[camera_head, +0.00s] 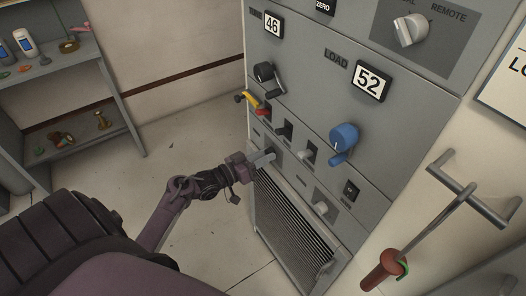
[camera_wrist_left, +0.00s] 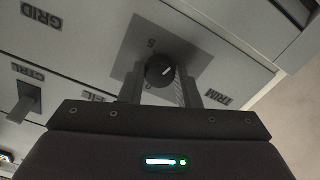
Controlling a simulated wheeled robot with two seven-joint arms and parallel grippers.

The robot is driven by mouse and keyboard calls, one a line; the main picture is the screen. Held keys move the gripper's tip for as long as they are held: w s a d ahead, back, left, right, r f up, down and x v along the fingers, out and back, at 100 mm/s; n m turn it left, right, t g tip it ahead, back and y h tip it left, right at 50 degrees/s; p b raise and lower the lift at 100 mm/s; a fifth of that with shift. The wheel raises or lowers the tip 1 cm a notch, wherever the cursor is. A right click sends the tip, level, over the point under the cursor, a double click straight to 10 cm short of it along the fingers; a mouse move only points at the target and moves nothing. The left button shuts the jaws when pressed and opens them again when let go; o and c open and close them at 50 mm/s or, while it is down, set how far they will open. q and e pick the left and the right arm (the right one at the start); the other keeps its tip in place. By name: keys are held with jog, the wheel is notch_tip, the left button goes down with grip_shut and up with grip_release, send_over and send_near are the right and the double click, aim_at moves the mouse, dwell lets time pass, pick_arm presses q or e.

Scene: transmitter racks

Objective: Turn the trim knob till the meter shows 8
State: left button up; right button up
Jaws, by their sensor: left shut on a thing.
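The trim knob (camera_wrist_left: 160,72) is a small dark round knob with a white pointer line, on a grey square plate near the TRIM label in the left wrist view. Scale figures stand around it; a 5 is legible and the pointer lies away from it. My left gripper (camera_wrist_left: 160,84) has one finger on each side of the knob and is shut on it. In the head view my left gripper (camera_head: 264,161) reaches the cabinet's lower panel and hides the knob. I cannot make out which meter belongs to the knob. My right gripper is out of view.
A black crank (camera_head: 266,74), red-yellow lever (camera_head: 257,104), blue handle (camera_head: 343,138) and small switches (camera_head: 308,152) are close above and right. A vent grille (camera_head: 290,225) lies below. A red-handled rod (camera_head: 385,270) hangs at right.

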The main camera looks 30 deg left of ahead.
pick_arm(q)
jog(key=shift+n+p, duration=0.45)
jog(key=shift+n, duration=0.25)
jog(key=o, duration=1)
jog(key=shift+c, duration=0.2)
jog(key=shift+s, duration=0.1)
jog(key=b+v, duration=0.1)
jog(key=v, duration=0.6)
jog(key=shift+s+a, duration=0.15)
jog(key=shift+s, duration=0.15)
